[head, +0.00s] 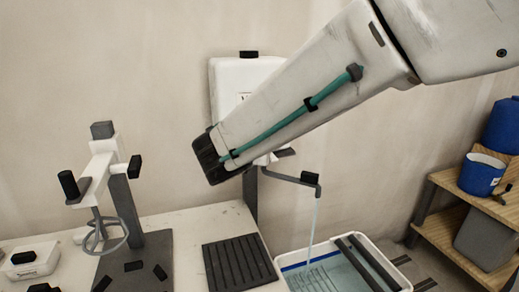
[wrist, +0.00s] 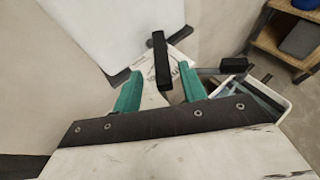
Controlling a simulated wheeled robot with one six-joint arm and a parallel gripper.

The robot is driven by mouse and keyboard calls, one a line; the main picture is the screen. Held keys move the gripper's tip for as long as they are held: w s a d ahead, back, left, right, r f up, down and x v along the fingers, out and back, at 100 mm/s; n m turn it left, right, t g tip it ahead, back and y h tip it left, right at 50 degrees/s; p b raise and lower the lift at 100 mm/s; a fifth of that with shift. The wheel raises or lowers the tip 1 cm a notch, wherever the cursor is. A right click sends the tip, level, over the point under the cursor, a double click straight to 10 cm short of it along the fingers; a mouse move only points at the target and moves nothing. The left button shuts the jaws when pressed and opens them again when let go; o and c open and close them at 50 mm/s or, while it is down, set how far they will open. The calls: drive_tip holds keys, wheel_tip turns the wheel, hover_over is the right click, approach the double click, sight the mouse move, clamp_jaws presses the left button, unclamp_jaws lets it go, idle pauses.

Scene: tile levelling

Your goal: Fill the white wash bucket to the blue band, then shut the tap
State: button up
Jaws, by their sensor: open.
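The white wash bucket (head: 374,240) stands at the lower centre, with a blue band (head: 296,266) along its inner wall. Water shows inside, but its level against the band is hard to tell. A thin stream (head: 314,218) falls into it from the dark tap spout (head: 311,179). In the wrist view, a black tap lever (wrist: 161,60) stands just beyond my gripper (wrist: 160,90), whose two teal fingers are open and apart. Nothing is clearly held. The bucket also shows in the wrist view (wrist: 276,97), partly cut by my gripper. My arm hides the fingertips in the head view.
A white wall box (head: 232,82) is behind my arm. A ribbed black drain mat (head: 238,262) lies left of the bucket. A mixer stand (head: 122,190) and a small white tray (head: 30,262) are further left. A wooden shelf (head: 442,181) with a blue bucket (head: 481,176) stands right.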

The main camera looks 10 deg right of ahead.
drive_tip(key=shift+v, duration=1.8)
drive_tip(key=shift+d, duration=0.1)
